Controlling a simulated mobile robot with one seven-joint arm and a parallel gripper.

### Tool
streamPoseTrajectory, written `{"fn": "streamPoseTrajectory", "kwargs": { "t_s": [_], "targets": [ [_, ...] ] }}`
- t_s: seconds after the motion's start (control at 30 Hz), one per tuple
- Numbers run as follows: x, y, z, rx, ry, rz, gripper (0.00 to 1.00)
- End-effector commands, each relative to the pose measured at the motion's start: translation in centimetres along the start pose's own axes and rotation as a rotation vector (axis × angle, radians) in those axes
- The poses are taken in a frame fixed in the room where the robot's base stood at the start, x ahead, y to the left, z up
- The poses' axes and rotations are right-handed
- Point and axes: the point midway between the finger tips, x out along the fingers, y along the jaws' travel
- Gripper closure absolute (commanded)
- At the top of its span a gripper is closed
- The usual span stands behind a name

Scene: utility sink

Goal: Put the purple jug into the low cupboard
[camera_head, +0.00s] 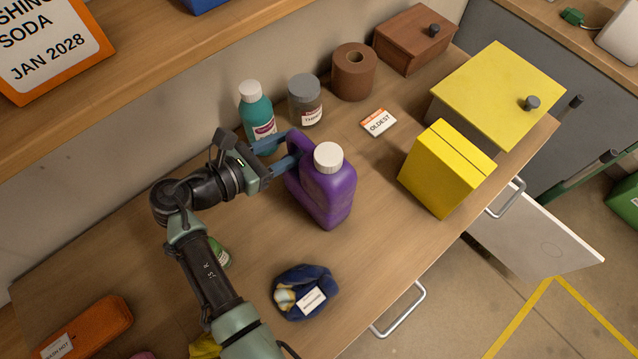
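The purple jug (332,196) with a white cap stands upright on the wooden counter, its handle side turned left toward my gripper. My gripper (277,154) reaches in from the left with its two blue fingers apart, close to the jug's handle. I cannot tell whether the fingers straddle the handle or touch it. A pale door panel (545,238) stands swung out below the counter's right edge and may belong to the low cupboard. The cupboard's inside is hidden.
A teal bottle (257,115) and grey-lidded jar (305,101) stand behind the gripper. A yellow box (446,168) is right of the jug; a dark blue cloth item (304,292) lies in front. A shelf (140,65) overhangs the back left. Metal handles (404,310) project from the front.

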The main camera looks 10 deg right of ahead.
Motion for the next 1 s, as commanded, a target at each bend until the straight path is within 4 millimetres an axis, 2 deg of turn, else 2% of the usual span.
{"fn": "streamPoseTrajectory", "kwargs": {
  "t_s": [0.03,0.2,0.27,1.0],
  "targets": [
    [-0.02,0.0,0.01,0.0,0.0,0.0,0.61],
    [-0.03,0.01,0.02,0.0,0.0,0.0,0.92],
    [-0.03,0.01,0.02,0.0,0.0,0.0,1.0],
    [-0.06,0.02,0.04,-0.001,-0.001,0.0,1.0]
  ]
}}
